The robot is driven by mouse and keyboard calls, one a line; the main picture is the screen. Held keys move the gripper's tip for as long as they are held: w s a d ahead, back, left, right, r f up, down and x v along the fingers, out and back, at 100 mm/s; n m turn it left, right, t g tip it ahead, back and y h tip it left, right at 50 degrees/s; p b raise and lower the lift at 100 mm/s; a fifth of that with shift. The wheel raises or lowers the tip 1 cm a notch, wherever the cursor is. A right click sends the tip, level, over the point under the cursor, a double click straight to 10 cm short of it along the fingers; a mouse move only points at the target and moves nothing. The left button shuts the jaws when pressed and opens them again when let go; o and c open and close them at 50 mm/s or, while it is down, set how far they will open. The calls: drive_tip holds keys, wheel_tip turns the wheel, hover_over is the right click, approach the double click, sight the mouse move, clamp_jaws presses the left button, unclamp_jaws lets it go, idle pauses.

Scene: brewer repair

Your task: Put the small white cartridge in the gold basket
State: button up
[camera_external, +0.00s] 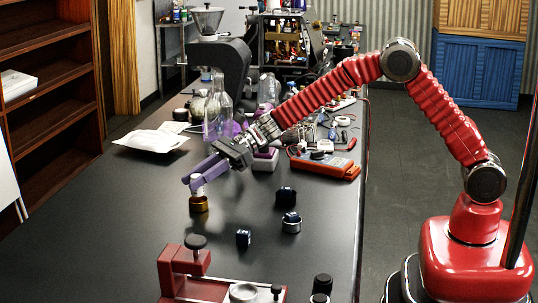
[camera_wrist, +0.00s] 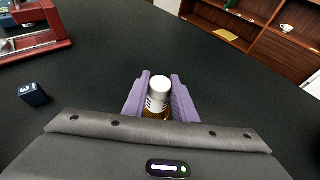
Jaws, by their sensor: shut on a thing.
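The small white cartridge (camera_wrist: 159,88) is between the purple fingers of my gripper (camera_wrist: 158,98) in the wrist view, with dark marks on its side. In the external view the cartridge (camera_external: 197,184) is upright below my gripper (camera_external: 194,178), directly over the gold basket (camera_external: 199,204). The gold basket stands on the dark table, and a bit of gold (camera_wrist: 155,114) shows under the cartridge in the wrist view. My gripper is shut on the cartridge. Its lower end is at the basket's mouth; I cannot tell how deep it sits inside.
Dark blue dice-like blocks (camera_external: 243,238) and (camera_external: 286,196) and a silver-rimmed dark cup (camera_external: 291,222) stand right of the basket. A red press (camera_external: 184,268) is at the front. An orange meter (camera_external: 325,166), bottles and a white packet (camera_external: 151,141) lie farther back. The table left of the basket is clear.

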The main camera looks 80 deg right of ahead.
sight(198, 190)
drive_tip(key=shift+f, duration=1.85)
drive_tip(key=o, duration=1)
drive_tip(key=shift+f, duration=0.1)
drive_tip(key=shift+o, duration=0.2)
drive_tip(key=v, duration=1.2)
